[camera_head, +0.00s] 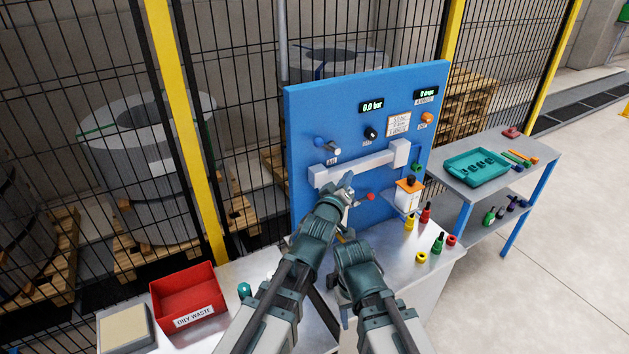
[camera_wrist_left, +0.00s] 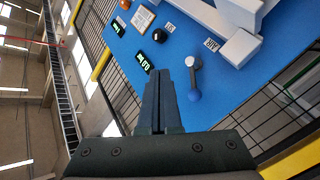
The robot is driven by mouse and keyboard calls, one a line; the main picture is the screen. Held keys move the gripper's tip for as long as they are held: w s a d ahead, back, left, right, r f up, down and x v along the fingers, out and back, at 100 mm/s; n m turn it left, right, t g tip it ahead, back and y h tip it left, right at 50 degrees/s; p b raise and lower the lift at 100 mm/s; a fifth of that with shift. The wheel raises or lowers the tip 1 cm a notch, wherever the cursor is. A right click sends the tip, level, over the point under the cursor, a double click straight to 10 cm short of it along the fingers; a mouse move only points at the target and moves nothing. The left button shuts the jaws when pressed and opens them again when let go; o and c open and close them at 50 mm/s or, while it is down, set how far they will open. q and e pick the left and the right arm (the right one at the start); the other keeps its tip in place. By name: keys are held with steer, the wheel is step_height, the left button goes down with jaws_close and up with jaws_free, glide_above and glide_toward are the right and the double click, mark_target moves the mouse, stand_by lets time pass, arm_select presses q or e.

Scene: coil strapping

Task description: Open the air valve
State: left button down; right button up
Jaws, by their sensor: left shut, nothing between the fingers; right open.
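The air valve (camera_head: 328,147) is a short grey lever with a blue knob on the upper left of the blue panel (camera_head: 300,115), above a label reading AIR. It also shows in the left wrist view (camera_wrist_left: 193,78). The display (camera_head: 372,106) above reads 0.0 bar. My left gripper (camera_head: 347,180) is shut and empty, in front of the panel, below and right of the valve. In the left wrist view its shut fingers (camera_wrist_left: 166,85) are left of the lever, apart from it. My right gripper (camera_head: 344,236) is open, lower down over the bench; its fingertips are partly hidden.
A white horizontal beam (camera_head: 362,166) juts from the panel below the valve. A black knob (camera_head: 371,133) and an orange button (camera_head: 426,118) sit to its right. A red-tipped lever (camera_head: 369,196) is near my left gripper. A red OILY WASTE bin (camera_head: 184,294) stands left.

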mark_target(326, 145)
arm_select(q)
steer(key=a+f+n+t+y+b, duration=0.4)
steer(key=n+b, duration=0.3)
steer(key=n, duration=0.4)
steer(key=a+f+n+t+y+b, duration=0.2)
steer(key=a+f+n+y+b, duration=0.15)
steer(key=a+n+b, duration=0.55)
arm_select(e)
step_height(326, 145, down, 17)
steer(key=p, duration=0.1)
arm_select(q)
steer(key=w+d+r+p, duration=0.1)
steer(key=w+r+p, duration=0.2)
steer(key=w, duration=0.2)
steer(key=w+d+r+n+p, duration=0.1)
steer(key=w+d+r+p, duration=0.1)
steer(key=w, duration=0.4)
steer(key=shift+d+r+n+g+p, duration=0.3)
steer(key=shift+r+p, duration=0.5)
steer(key=shift+p, duration=0.2)
arm_select(e)
step_height(326, 145, up, 6)
steer(key=shift+r, duration=0.25)
arm_select(q)
steer(key=shift+y, duration=0.25)
